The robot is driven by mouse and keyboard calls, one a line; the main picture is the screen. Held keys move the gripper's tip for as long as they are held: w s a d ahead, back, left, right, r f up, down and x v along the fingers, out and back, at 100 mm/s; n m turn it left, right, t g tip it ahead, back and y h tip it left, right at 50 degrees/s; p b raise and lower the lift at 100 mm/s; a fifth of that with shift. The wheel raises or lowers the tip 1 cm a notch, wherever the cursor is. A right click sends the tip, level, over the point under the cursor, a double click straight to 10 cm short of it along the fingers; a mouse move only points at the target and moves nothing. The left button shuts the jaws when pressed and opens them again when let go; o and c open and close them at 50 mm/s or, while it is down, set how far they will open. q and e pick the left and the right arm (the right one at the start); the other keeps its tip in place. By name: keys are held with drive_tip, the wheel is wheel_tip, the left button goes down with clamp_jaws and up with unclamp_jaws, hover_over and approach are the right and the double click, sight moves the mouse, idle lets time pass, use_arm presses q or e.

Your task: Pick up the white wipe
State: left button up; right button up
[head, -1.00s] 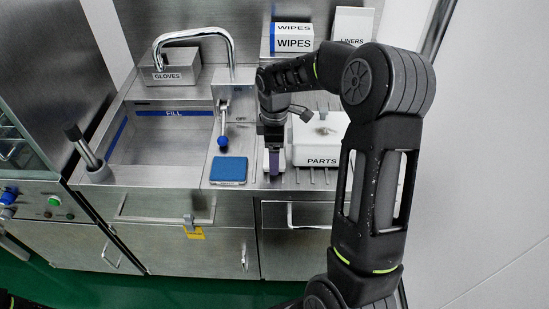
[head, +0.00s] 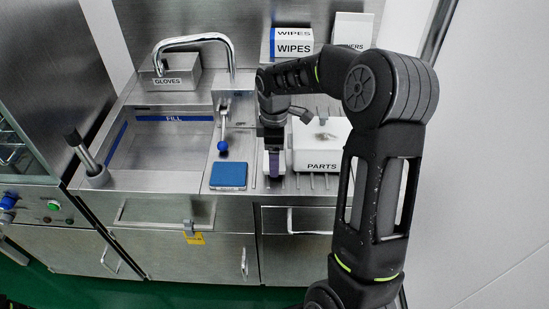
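My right gripper (head: 274,166) points down at the ribbed steel counter, just left of the white PARTS box and right of the blue pad. Small pale patches show at the sides of its fingers; I cannot tell whether they are the white wipe or parts of the gripper. No white wipe is clearly visible on the counter. The finger gap is too small and too hidden to tell if it is open or shut. My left gripper is out of view.
The blue pad (head: 229,173) lies at the counter's front. The PARTS box (head: 322,157) stands close on the gripper's right. A lever with a blue knob (head: 222,145) rises beside the sink (head: 160,150). The WIPES box (head: 293,48) and GLOVES box (head: 176,75) stand behind.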

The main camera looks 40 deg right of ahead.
wheel_tip(320, 180, up, 17)
drive_tip(key=shift+p, duration=0.35)
idle(0.5)
